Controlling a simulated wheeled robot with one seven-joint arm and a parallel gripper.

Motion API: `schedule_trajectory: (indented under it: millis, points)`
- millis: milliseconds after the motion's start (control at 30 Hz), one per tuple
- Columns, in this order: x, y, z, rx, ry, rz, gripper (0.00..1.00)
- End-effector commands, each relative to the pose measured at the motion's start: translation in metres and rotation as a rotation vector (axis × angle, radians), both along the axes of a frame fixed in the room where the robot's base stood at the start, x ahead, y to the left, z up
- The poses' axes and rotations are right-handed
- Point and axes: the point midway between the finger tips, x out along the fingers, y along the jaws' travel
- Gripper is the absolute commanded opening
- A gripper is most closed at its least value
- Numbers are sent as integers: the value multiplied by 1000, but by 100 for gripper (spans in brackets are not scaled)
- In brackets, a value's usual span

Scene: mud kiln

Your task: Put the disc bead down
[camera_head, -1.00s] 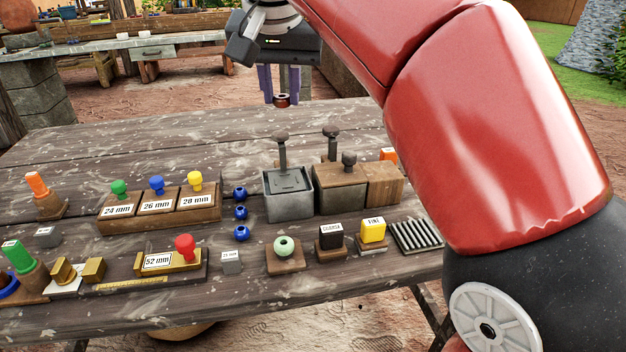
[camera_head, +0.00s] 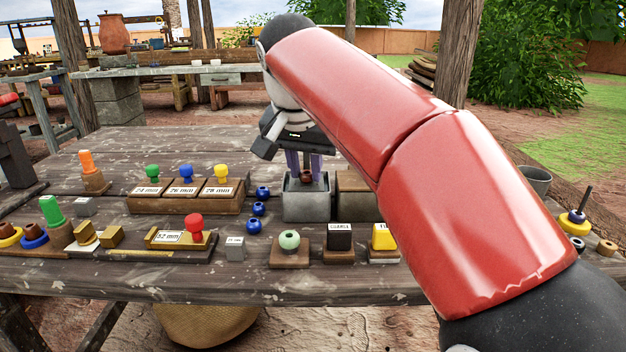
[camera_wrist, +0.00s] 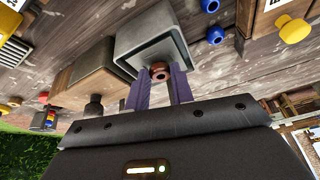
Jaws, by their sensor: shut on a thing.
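The disc bead (camera_head: 307,177) is small, reddish brown and ring-like. My gripper (camera_head: 305,171) has purple fingers pointing down and is shut on the bead. The wrist view shows the bead (camera_wrist: 160,74) between the fingertips. In the head view the bead overlaps the inside of a grey square box (camera_head: 307,207) on the table. In the wrist view it shows at the edge of the box's opening (camera_wrist: 150,45). I cannot tell whether it touches the box.
A wooden block (camera_head: 357,197) stands right of the box, partly behind my arm. Blue beads (camera_head: 258,209) lie to its left. A green bead on a wooden stand (camera_head: 289,252) and a black labelled block (camera_head: 340,237) are in front. A wooden rack (camera_head: 188,202) holds coloured knobs.

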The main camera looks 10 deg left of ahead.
Motion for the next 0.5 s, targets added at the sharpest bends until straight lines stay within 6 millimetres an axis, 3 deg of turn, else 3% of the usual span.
schedule_trajectory:
  millis: [367,400,500]
  points:
    - [0,0,-4,0,0,-1,9]
    - [0,0,-2,0,0,-1,29]
    - [0,0,-2,0,0,-1,42]
